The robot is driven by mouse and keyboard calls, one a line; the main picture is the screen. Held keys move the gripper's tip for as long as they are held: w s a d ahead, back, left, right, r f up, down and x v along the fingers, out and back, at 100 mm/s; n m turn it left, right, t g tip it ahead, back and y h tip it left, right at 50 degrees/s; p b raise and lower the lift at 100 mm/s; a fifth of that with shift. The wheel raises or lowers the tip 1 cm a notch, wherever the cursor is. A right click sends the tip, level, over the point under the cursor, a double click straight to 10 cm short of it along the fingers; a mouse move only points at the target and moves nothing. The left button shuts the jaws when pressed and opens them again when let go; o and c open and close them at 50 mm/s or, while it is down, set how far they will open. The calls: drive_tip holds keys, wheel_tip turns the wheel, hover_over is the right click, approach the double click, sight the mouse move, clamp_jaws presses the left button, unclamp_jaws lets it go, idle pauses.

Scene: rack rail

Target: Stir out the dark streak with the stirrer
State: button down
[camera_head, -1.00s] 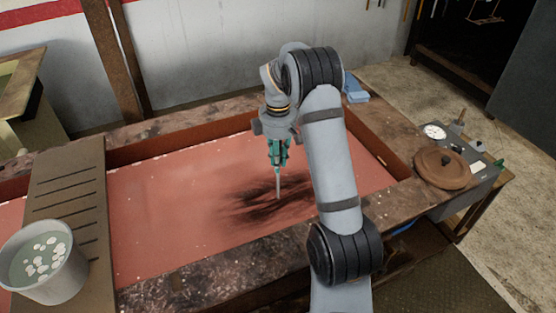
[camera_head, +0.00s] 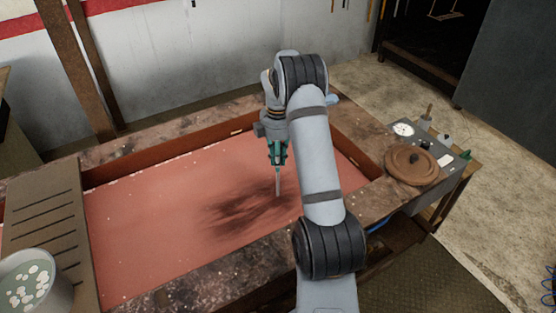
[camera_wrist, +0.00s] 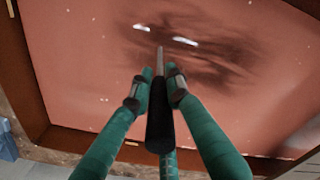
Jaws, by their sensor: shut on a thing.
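My gripper (camera_head: 277,158) is shut on the stirrer (camera_head: 278,184), a thin grey rod with a dark handle. The stirrer points down, its tip at the right part of the dark streak (camera_head: 235,212). I cannot tell how deep the tip is. The streak is a feathery black smear on the red surface of the vat. In the wrist view my green fingers (camera_wrist: 158,88) close around the dark handle of the stirrer (camera_wrist: 159,128). The streak (camera_wrist: 200,50) spreads around and beyond the rod there, with bright glints near the tip.
The vat has a rusty, stained rim (camera_head: 190,280). A slotted brown board (camera_head: 45,215) lies across its left end, with a bucket of white pieces (camera_head: 35,285) on it. A round brown lid (camera_head: 411,165) and a dial box (camera_head: 440,150) stand at right.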

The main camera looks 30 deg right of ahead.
drive_tip(key=w+a+b, duration=0.1)
drive_tip(key=a+b, duration=0.2)
drive_tip(key=a, duration=1.6)
drive_tip(key=d+p, duration=0.2)
drive_tip(key=d, duration=0.8)
drive_tip(key=shift+s, duration=0.3)
drive_tip(key=d+p, duration=0.4)
drive_tip(key=d, duration=0.6)
drive_tip(key=a+b, duration=0.5)
drive_tip(key=a, duration=1.5)
drive_tip(key=d+p, duration=0.2)
drive_tip(key=d, duration=0.8)
